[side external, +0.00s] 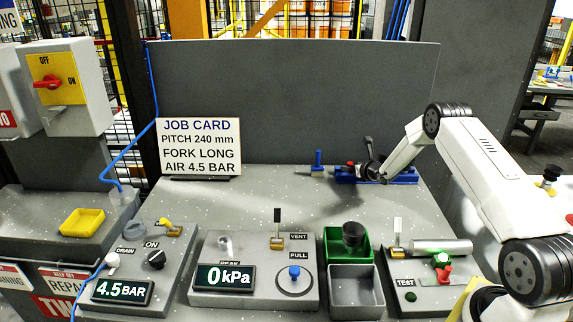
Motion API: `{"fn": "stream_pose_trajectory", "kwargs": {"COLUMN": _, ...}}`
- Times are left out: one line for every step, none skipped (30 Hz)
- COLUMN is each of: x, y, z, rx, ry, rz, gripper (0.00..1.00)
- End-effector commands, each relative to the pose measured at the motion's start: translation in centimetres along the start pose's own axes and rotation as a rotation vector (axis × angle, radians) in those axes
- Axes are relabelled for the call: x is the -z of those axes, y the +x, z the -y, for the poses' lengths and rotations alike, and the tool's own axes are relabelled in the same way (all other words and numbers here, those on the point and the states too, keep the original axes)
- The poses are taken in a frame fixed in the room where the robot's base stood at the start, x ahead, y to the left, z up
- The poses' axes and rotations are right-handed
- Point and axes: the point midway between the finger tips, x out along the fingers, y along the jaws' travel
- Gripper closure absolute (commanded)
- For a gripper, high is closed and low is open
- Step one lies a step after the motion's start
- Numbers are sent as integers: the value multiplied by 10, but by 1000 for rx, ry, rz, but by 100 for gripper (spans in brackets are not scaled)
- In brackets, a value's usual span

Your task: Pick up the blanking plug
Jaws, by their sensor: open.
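My gripper (369,171) is at the back right of the grey bench, low over a blue rack (404,178). Its small dark jaws are open. A small red-topped piece (350,164) shows at the left end of the rack, just left of the jaws. A blue upright piece (318,158) stands left of the rack, apart from the gripper. No part is labelled as the blanking plug, and I cannot tell which one it is. The gripper and wrist hide part of the rack.
A green bin (328,245) holding a black cup-shaped part (353,236) stands at the front, behind a grey bin (355,296). Front panels include a 0 kPa gauge (224,277) and a TEST unit (404,276). A job card (199,146) stands at the back left. The bench middle is clear.

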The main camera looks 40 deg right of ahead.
Motion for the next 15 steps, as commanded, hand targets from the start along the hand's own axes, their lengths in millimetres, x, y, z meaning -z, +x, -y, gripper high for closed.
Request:
{"fn": "stream_pose_trajectory", "kwargs": {"x": 1, "y": 3, "z": 0, "rx": 0, "ry": 0, "rz": -1, "gripper": 23}}
{"fn": "stream_pose_trajectory", "kwargs": {"x": 1, "y": 4, "z": 0, "rx": 0, "ry": 0, "rz": -1, "gripper": 23}}
{"fn": "stream_pose_trajectory", "kwargs": {"x": 0, "y": 6, "z": 0, "rx": 0, "ry": 0, "rz": -1, "gripper": 23}}
{"fn": "stream_pose_trajectory", "kwargs": {"x": 0, "y": 6, "z": 0, "rx": 0, "ry": -1, "rz": -1, "gripper": 23}}
{"fn": "stream_pose_trajectory", "kwargs": {"x": 0, "y": 7, "z": 0, "rx": 0, "ry": -1, "rz": -1, "gripper": 23}}
{"fn": "stream_pose_trajectory", "kwargs": {"x": 0, "y": 7, "z": 0, "rx": 0, "ry": -1, "rz": -1, "gripper": 23}}
{"fn": "stream_pose_trajectory", "kwargs": {"x": 0, "y": 7, "z": 0, "rx": 0, "ry": -1, "rz": -1, "gripper": 23}}
{"fn": "stream_pose_trajectory", "kwargs": {"x": 0, "y": 8, "z": 0, "rx": 0, "ry": -1, "rz": -1, "gripper": 23}}
{"fn": "stream_pose_trajectory", "kwargs": {"x": 0, "y": 8, "z": 0, "rx": 0, "ry": -1, "rz": -1, "gripper": 23}}
{"fn": "stream_pose_trajectory", "kwargs": {"x": 0, "y": 8, "z": 0, "rx": 0, "ry": -1, "rz": -1, "gripper": 23}}
{"fn": "stream_pose_trajectory", "kwargs": {"x": 0, "y": 7, "z": 0, "rx": 0, "ry": -1, "rz": -1, "gripper": 23}}
{"fn": "stream_pose_trajectory", "kwargs": {"x": 0, "y": 7, "z": 0, "rx": 0, "ry": -1, "rz": -1, "gripper": 23}}
{"fn": "stream_pose_trajectory", "kwargs": {"x": 0, "y": 7, "z": 0, "rx": 0, "ry": -1, "rz": -1, "gripper": 23}}
{"fn": "stream_pose_trajectory", "kwargs": {"x": 0, "y": 7, "z": 0, "rx": 0, "ry": -1, "rz": -1, "gripper": 23}}
{"fn": "stream_pose_trajectory", "kwargs": {"x": 0, "y": 7, "z": 0, "rx": 0, "ry": 0, "rz": -1, "gripper": 23}}
